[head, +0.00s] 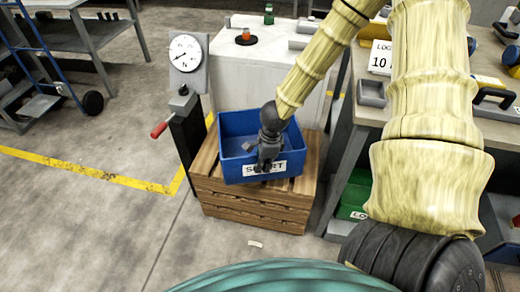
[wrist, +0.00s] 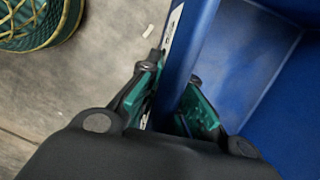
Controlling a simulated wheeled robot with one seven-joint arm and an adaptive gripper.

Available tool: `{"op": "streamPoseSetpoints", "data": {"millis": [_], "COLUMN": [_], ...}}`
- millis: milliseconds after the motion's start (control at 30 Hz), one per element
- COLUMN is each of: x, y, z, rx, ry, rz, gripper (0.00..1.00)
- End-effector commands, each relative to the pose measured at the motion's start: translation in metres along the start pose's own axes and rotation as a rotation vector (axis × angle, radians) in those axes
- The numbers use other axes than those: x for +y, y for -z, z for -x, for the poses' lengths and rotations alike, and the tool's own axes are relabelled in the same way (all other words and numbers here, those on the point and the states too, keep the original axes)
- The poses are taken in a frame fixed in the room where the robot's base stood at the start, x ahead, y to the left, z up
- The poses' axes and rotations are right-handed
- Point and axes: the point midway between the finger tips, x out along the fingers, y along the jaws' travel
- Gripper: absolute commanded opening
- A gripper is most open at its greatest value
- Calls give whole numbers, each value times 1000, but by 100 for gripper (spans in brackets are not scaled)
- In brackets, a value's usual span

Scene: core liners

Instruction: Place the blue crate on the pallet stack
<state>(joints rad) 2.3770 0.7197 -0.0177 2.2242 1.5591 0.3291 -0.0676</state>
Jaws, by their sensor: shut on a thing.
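The blue crate (head: 233,128) is an open-topped bin with a white label on its front wall. In the head view it is at the top of the wooden pallet stack (head: 255,216); whether it rests fully on the slats I cannot tell. A small grey piece lies inside it. My gripper (head: 266,165) is at the crate's front wall, shut on its rim. In the wrist view my gripper (wrist: 172,112) has its green finger pads on either side of the blue crate's wall (wrist: 190,45). The gripper hides part of the label.
A post with a dial gauge (head: 185,52) and a red-handled lever stands just left of the stack. A white block (head: 262,75) is behind it. A workbench (head: 345,140) with green bins below stands close on the right. The floor at the front left is clear, with yellow tape.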

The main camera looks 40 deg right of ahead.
Motion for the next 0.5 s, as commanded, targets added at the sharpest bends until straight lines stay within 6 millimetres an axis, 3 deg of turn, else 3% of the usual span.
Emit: {"op": "streamPoseSetpoints", "data": {"millis": [33,200,500], "x": [1,5,11], "y": [6,20,37], "z": [-10,-24,-38], "rx": [2,4,7], "ry": [8,30,57], "rz": [-36,-174,-346], "gripper": [0,0,0]}}
